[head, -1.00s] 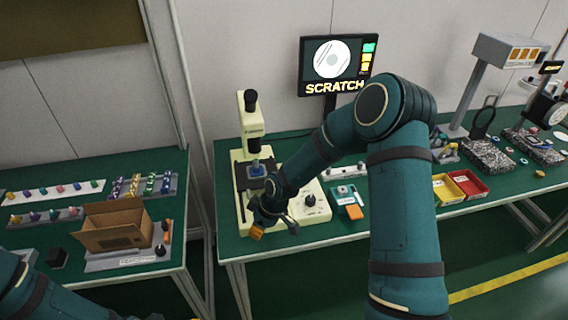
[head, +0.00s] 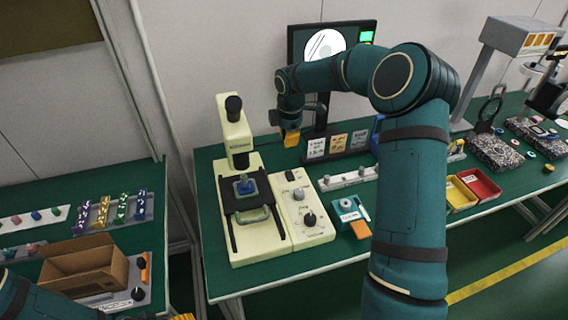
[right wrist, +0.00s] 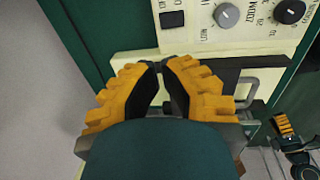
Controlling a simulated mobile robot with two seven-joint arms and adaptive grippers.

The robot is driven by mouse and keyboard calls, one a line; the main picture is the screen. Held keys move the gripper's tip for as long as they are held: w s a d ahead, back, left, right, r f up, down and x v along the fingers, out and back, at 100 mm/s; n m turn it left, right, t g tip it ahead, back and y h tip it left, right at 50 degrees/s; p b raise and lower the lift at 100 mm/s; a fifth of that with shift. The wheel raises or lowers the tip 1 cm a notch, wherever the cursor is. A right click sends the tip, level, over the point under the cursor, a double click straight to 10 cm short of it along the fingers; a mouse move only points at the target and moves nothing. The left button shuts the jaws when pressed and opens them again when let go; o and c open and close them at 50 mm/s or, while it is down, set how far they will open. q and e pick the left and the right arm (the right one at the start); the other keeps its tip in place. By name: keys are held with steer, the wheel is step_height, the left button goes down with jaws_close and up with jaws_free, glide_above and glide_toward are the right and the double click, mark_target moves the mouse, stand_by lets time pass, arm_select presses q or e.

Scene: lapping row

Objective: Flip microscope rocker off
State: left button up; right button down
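The cream microscope (head: 236,135) stands on the green table, with a blue piece (head: 246,185) on its black stage. Its control box holds the small black rocker (head: 290,175), which also shows in the right wrist view (right wrist: 172,19); which side is pressed is too small to tell. My right gripper (head: 291,143) is above and behind the box, apart from the rocker.
A grey knob (head: 299,193) and a black knob (head: 310,220) sit on the box nearer the front than the rocker. A monitor (head: 302,42) stands behind, partly hidden by my right arm. Label cards (head: 337,144) stand right of my gripper. An open carton (head: 84,272) is on the left table.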

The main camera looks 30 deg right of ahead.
mark_target(286, 171)
steer(key=f+b, duration=0.1)
steer(key=f, duration=0.3)
steer(key=w+f+b, duration=0.1)
steer(key=f, duration=0.4)
steer(key=f+b, duration=0.1)
steer(key=f, duration=0.4)
steer(key=shift+w+d, duration=0.15)
steer(key=shift+w, duration=0.05)
